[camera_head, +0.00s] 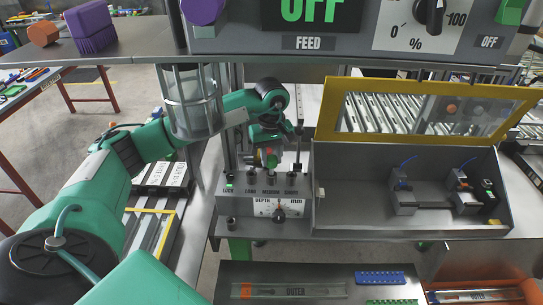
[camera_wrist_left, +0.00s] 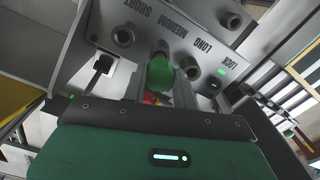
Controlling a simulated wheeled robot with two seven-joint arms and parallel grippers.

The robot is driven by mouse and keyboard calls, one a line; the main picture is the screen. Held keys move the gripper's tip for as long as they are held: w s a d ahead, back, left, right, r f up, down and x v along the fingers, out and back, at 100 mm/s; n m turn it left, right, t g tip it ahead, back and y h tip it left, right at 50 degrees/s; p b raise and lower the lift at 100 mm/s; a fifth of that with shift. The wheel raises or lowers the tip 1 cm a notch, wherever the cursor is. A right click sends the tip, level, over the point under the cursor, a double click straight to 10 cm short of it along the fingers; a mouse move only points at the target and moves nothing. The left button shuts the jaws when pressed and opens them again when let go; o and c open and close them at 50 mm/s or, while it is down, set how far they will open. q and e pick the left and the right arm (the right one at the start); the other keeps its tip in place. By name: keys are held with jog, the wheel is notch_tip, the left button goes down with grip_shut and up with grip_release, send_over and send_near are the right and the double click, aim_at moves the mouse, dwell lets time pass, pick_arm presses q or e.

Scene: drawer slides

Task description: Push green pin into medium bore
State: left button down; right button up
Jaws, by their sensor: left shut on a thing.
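My left gripper (camera_head: 270,152) hangs pointing down over the bore block (camera_head: 240,200), above the MEDIUM label. In the left wrist view my gripper (camera_wrist_left: 160,92) is shut on the green pin (camera_wrist_left: 160,72), which sits between its two fingers. The pin lines up with the medium bore (camera_wrist_left: 160,48), between the short bore (camera_wrist_left: 124,36) and the long bore (camera_wrist_left: 190,68). I cannot tell whether its hidden tip is inside the bore. A bit of red and yellow shows between the fingers below the pin. My right gripper is not in view.
A green light (camera_wrist_left: 222,71) glows by the LOCK label. A depth gauge (camera_head: 278,208) is on the block's front. A grey box (camera_head: 340,200) with a yellow-framed clear lid (camera_head: 430,110) stands close on the right. A FEED panel (camera_head: 350,40) overhangs at the top.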

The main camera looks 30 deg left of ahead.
pick_arm(q)
jog(key=shift+f+b, duration=1.15)
jog(key=shift+f, duration=0.2)
jog(key=c, duration=1)
grip_release()
jog(key=shift+r+p, duration=0.3)
jog(key=shift+r, duration=0.25)
jog(key=shift+r+p, duration=0.8)
jog(key=shift+r, duration=1.15)
